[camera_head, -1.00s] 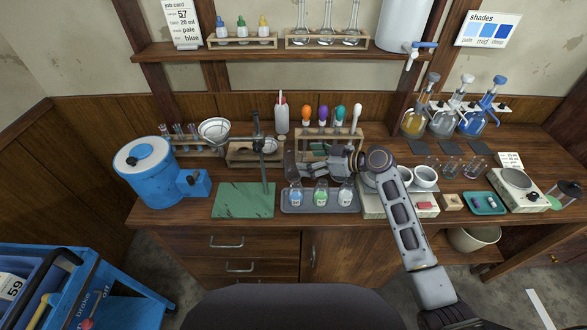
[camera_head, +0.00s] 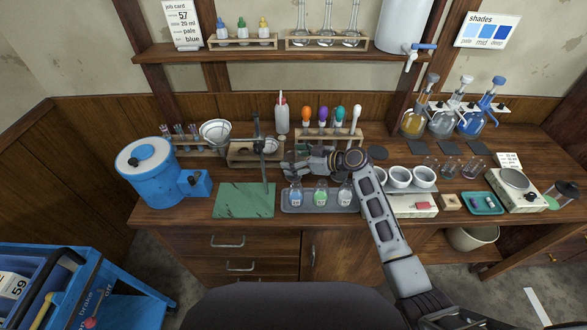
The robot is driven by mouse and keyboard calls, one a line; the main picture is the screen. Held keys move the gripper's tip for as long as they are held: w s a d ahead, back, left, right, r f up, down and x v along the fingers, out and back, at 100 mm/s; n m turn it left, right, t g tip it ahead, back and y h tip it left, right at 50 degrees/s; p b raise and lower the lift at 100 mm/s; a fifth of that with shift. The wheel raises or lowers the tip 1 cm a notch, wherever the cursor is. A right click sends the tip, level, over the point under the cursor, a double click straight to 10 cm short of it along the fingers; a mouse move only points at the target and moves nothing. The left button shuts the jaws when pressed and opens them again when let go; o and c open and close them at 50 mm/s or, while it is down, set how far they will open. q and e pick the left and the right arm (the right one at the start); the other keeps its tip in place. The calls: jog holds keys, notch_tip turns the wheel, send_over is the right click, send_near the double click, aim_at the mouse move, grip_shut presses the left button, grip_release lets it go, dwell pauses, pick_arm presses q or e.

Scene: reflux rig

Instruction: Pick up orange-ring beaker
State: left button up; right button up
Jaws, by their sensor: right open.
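Several small clear glass beakers (camera_head: 452,166) stand on the right half of the bench. No orange ring can be made out on any of them, so I cannot tell which is the orange-ring beaker. My right gripper (camera_head: 292,163) is open over the middle of the bench, behind the grey tray with small bottles and well left of those beakers. Its fingers point left and are small and partly blurred into the things behind. No held object shows. My left gripper is not in view.
The grey tray (camera_head: 281,208) holds small bottles. A dropper rack (camera_head: 329,137) stands behind my gripper, and a metal stand (camera_head: 264,165) is close on its left. White bowls (camera_head: 399,177) stand right of my forearm. The green mat (camera_head: 244,200) is clear.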

jog(key=c, duration=1.4)
jog(key=shift+r, duration=0.15)
notch_tip(320, 180, up, 10)
jog(key=b, duration=0.1)
dwell(0.6)
